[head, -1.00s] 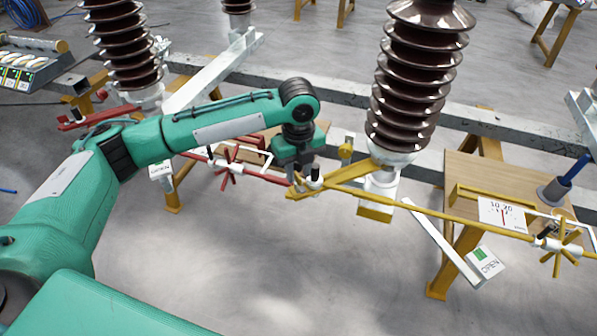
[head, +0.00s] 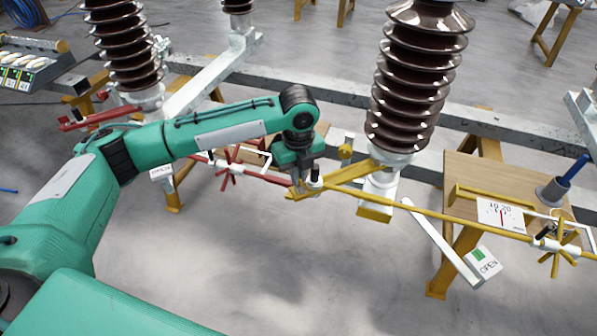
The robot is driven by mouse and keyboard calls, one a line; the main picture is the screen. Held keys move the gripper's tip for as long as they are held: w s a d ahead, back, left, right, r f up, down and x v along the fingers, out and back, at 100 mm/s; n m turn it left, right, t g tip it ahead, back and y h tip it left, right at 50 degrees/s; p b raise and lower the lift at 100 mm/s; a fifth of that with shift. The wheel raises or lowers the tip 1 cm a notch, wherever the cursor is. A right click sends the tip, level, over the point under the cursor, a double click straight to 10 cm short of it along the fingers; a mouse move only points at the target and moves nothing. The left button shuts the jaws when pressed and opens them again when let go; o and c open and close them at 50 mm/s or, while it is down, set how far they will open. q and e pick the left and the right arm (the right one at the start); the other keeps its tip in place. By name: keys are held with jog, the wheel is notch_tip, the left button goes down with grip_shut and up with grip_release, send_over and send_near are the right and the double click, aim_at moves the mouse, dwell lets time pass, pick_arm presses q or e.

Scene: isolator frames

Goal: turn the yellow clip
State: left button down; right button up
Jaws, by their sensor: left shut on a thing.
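The yellow clip (head: 300,193) sits at the left end of a long yellow rod (head: 440,213), where it meets the end of a red rod. My left gripper (head: 300,178) points down onto this joint and is shut on the yellow clip. Its fingertips are small here and partly hidden against the clip. My right gripper is out of view.
A brown ribbed insulator (head: 413,85) stands just right of my left gripper. A yellow star-shaped handle (head: 560,247) is at the rod's right end, near a wooden board (head: 470,165). A red star-shaped handle (head: 229,168) lies to the left. The floor in front is clear.

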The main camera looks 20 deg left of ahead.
pick_arm(q)
jog(key=n+p, duration=0.1)
jog(key=p, duration=0.1)
jog(key=r+n+p, duration=0.1)
jog(key=p, duration=0.2)
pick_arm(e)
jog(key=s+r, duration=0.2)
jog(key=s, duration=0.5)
pick_arm(q)
jog(key=n+p, duration=0.4)
jog(key=p, duration=0.1)
jog(key=n+p, duration=0.4)
jog(key=p, duration=0.2)
jog(key=n+p, duration=0.4)
jog(key=p, duration=0.1)
jog(key=shift+f+n, duration=0.25)
jog(key=shift+n, duration=0.15)
jog(key=shift+f+n+p, duration=0.15)
jog(key=shift+n+p, duration=1.25)
jog(key=shift+p, duration=0.05)
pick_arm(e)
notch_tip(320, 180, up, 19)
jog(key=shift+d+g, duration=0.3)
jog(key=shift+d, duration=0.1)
pick_arm(q)
jog(key=c, duration=1.6)
grip_release()
jog(key=shift+o, duration=0.2)
